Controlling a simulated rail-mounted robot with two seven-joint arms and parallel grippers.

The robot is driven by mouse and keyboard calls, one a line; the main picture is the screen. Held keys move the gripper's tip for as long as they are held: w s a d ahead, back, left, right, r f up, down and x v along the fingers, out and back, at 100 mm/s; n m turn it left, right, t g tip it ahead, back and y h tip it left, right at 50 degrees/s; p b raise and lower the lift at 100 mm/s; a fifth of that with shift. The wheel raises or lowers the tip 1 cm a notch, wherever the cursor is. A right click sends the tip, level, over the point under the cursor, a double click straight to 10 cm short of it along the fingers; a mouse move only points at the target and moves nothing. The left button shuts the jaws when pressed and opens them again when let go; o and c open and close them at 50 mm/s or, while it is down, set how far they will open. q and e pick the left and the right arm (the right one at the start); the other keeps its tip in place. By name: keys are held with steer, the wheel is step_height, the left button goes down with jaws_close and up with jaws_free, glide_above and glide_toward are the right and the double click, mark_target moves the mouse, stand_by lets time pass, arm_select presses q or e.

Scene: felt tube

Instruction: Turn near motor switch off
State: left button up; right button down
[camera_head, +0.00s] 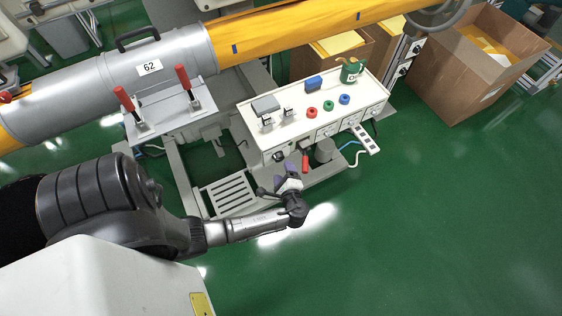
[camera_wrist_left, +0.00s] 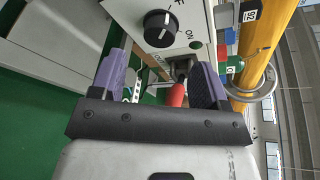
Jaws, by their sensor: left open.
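The motor switch is a round black knob with a white mark (camera_wrist_left: 160,28). It sits on the white front panel of the control box, with "ON" printed below it to the right in the left wrist view. In the head view the dark knob (camera_head: 278,156) is on the box's near end. My left gripper (camera_head: 288,177) is just in front of and below that end. Its two purple fingers (camera_wrist_left: 158,75) are open, apart from the knob, with nothing held. My right gripper is not in view.
A red handle (camera_head: 305,162) is close beside the gripper; its red end (camera_wrist_left: 177,95) shows between the fingers. Red, green and blue knobs (camera_head: 329,105) and a green pot (camera_head: 352,71) are on the box top. A grey tube (camera_head: 150,75) runs behind. Green floor (camera_head: 420,230) is clear at right.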

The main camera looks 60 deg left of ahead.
arm_select(q)
steer(key=p+v, duration=0.1)
steer(key=v, duration=0.6)
steer(key=shift+d, duration=0.3)
stand_by(0.3)
steer(key=d+r+n+h+p, duration=0.2)
steer(key=d+r+n+h, duration=0.7)
steer(key=h, duration=0.3)
steer(key=s+d+r+m+t+h+p, duration=0.1)
steer(key=s+r+h+p, duration=0.2)
steer(key=s+r, duration=0.5)
steer(key=s+r+g+p, duration=0.1)
steer(key=s+g+p, duration=0.15)
steer(key=s, duration=0.25)
step_height(320, 180, up, 38)
steer(key=t+p, duration=0.1)
steer(key=p, duration=3.6)
steer(key=shift+w+a+f+m+p, duration=0.2)
steer(key=shift+a+m+p, duration=0.1)
steer(key=shift+a, duration=0.05)
